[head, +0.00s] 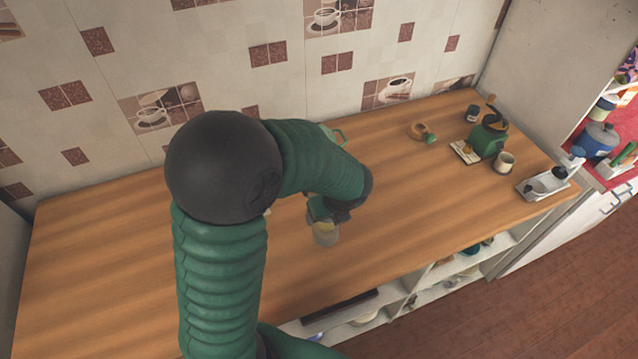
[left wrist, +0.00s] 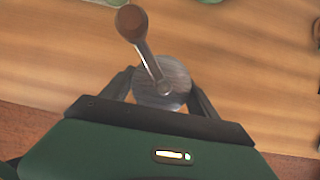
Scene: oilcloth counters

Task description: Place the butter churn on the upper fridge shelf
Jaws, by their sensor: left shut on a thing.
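My left gripper (head: 322,215) is over the wooden counter and is shut on the butter churn. The churn is a small jar with a pale yellowish body (head: 326,236) in the head view, partly hidden by the gripper. In the left wrist view the churn's round metal lid (left wrist: 162,88) sits between the two fingers of the left gripper (left wrist: 160,95). A crank with a brown wooden knob (left wrist: 131,22) rises from the lid. I cannot tell whether the churn touches the counter. No fridge shelf can be made out. My right gripper is not in view.
The wooden counter (head: 110,270) is largely bare around the churn. A green appliance (head: 487,139), a cup (head: 503,161) and a white tray (head: 533,189) stand at the right end. Open shelves (head: 400,308) lie below the front edge.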

